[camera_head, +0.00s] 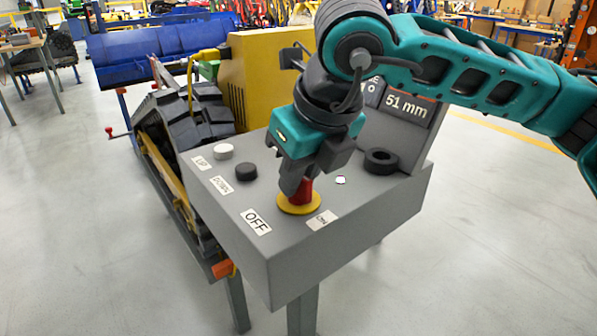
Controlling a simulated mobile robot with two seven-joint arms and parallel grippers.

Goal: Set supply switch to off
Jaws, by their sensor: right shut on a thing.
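The supply switch is a red knob (303,190) on a yellow round base (298,206), on top of a grey control box (360,220). An OFF label (256,221) lies to its left and an ON label (322,220) to its right. My right gripper (298,187) comes down from above and is shut on the red knob, its fingers hiding part of it. Which label the knob points to cannot be told. My left gripper is not in view.
The box also carries a white button (223,152), a black button (246,172), a black ring (380,161) and a display (407,107) reading 51 mm. A tracked carrier (190,115) stands behind it at left. The floor at right is clear.

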